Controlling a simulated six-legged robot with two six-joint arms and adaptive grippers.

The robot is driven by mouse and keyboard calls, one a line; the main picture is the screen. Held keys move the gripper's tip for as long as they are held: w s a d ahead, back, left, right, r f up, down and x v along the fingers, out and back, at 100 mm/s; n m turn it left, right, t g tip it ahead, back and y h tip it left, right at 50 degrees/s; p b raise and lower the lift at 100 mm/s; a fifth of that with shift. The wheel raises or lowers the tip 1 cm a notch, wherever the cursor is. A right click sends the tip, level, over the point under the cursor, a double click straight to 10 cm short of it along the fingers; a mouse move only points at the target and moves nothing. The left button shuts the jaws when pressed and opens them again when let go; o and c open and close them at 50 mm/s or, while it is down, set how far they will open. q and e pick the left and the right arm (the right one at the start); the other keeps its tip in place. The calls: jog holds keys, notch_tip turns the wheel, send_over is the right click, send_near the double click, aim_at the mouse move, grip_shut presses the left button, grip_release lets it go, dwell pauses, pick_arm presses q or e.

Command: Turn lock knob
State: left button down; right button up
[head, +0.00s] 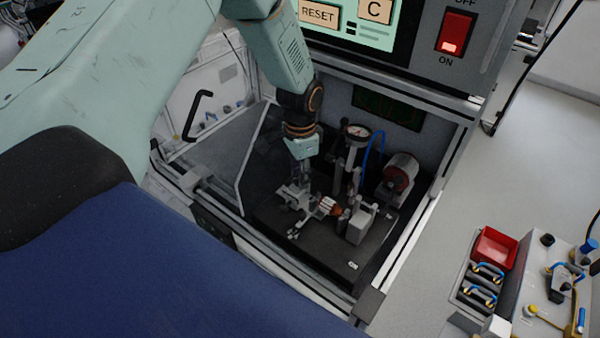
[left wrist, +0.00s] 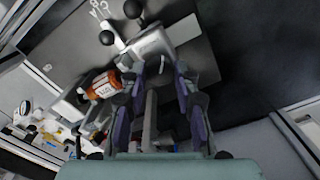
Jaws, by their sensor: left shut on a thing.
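The test fixture stands inside the open test chamber. The lock knob is a grey metal piece with black ball-ended handles (left wrist: 107,38); in the head view its small ball ends (head: 293,235) show at the front of the fixture. My left gripper (head: 300,186) reaches down into the chamber and is shut on the lock knob. In the left wrist view its fingers (left wrist: 168,68) are at the grey metal part, partly hiding it. The orange-brown stator (head: 328,207) sits in the fixture beside the knob; it also shows in the left wrist view (left wrist: 104,84). My right gripper is not in view.
A lit red switch (head: 455,33) is above. A red tray (head: 494,248) lies on the right.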

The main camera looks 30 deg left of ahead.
pick_arm(q)
jog(key=shift+w+r+m, duration=0.1)
jog(key=shift+w+m, duration=0.05)
jog(key=shift+m, duration=0.15)
dwell(0.4)
jog(key=c, duration=1)
grip_release()
notch_tip(320, 180, up, 12)
jog(key=shift+s, duration=0.25)
